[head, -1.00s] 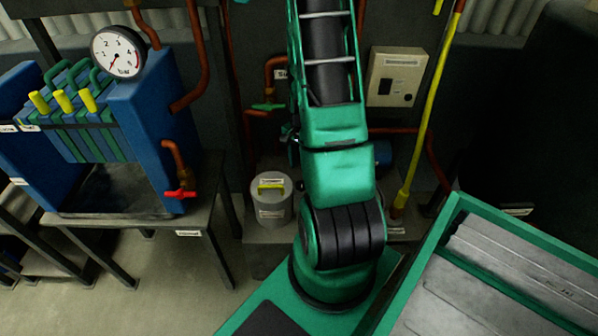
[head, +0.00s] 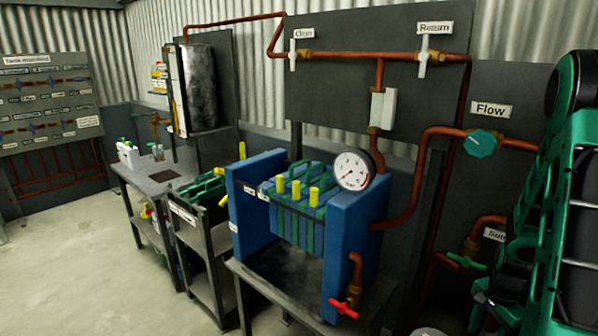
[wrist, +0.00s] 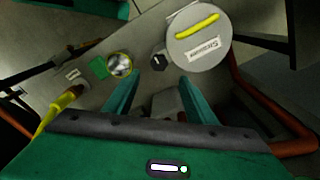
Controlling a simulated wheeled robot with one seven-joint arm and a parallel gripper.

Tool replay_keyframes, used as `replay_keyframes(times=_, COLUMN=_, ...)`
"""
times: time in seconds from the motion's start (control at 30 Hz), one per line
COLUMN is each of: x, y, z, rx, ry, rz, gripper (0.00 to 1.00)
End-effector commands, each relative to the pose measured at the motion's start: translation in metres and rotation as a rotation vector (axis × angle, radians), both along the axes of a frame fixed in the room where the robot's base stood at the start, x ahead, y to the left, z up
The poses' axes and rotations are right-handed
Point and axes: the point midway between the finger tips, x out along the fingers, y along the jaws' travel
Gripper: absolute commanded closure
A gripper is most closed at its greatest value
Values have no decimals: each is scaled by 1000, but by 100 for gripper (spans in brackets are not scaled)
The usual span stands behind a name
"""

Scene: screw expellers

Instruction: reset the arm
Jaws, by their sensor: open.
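My gripper (wrist: 157,92) shows in the wrist view with its two green fingers apart and nothing between them. Beyond the fingers is a grey surface with a round grey lidded pot (wrist: 197,45) that has a yellow handle and a label. A black knob (wrist: 158,61) lies between the fingertips in the picture, and I cannot tell how far away it is. In the head view my green arm fills the right edge, and my gripper is not visible there.
A blue filter press (head: 352,225) with a gauge (head: 353,170) stands on a metal table (head: 270,290). Copper pipes with a teal Flow valve (head: 480,143) run along the wall panel. A red valve (head: 344,309) sticks out low. Open floor (head: 80,270) lies at the left.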

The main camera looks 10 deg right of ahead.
Motion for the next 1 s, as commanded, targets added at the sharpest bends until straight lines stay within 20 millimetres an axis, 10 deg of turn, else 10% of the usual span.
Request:
replay_keyframes(times=0.5, x=-43, y=74, z=150, rx=-24, ry=30, rz=485, gripper=50)
replay_keyframes(times=1.0, x=-124, y=146, z=228, rx=25, ry=10, rz=896, gripper=50)
